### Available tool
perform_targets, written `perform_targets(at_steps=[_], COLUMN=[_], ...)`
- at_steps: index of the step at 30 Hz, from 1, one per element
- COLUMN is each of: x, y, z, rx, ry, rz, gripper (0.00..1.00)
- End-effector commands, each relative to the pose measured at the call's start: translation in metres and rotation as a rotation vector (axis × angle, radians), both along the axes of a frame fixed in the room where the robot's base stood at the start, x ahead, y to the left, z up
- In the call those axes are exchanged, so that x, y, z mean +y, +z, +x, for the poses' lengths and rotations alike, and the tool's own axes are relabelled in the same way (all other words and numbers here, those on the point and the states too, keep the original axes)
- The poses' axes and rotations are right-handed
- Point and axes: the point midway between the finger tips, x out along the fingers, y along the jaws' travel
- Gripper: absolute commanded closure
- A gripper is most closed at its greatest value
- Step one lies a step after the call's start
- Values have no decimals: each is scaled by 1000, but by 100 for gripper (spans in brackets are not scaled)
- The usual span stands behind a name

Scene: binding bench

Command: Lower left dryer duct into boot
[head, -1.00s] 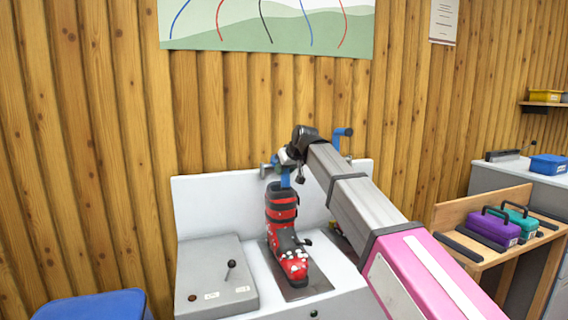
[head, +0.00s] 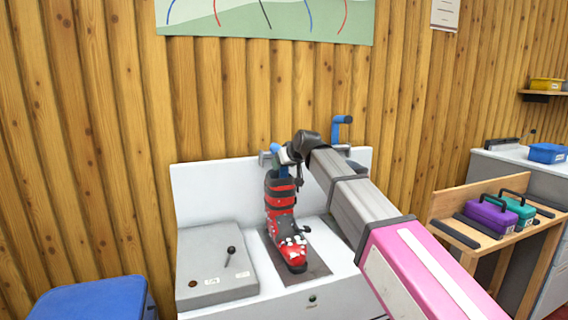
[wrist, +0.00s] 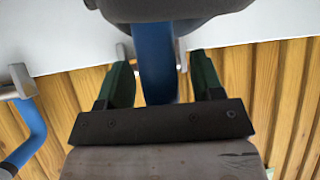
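The red and black ski boot (head: 282,225) stands upright on a dark mat on the white dryer unit (head: 210,160). The blue left duct (head: 283,171) comes down at the boot's top, and its lower end is hidden there. In the wrist view the blue duct (wrist: 155,65) runs under the dark boot cuff (wrist: 155,8). My gripper (wrist: 160,80) has its green fingers on either side of the duct. A gap shows on the right side; the left finger lies close to it. In the head view my arm partly hides the gripper.
A second blue duct (head: 341,130) stands up at the right of the unit. A grey control box (head: 215,265) with a lever is left of the boot. A blue bin (head: 95,300) is at lower left. Purple (head: 490,215) and teal cases stand on a wooden bench at right.

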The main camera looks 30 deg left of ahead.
Motion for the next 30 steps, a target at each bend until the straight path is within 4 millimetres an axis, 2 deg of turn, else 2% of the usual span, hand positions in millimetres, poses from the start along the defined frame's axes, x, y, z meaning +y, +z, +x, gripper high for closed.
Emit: perform_targets(at_steps=[11,24,30], x=[-4,-58,-73], y=[5,48,61], z=[-2,-33,-41], rx=[0,-2,-1], ry=[-1,-1,-1], rz=[3,4,3], gripper=[39,39,39])
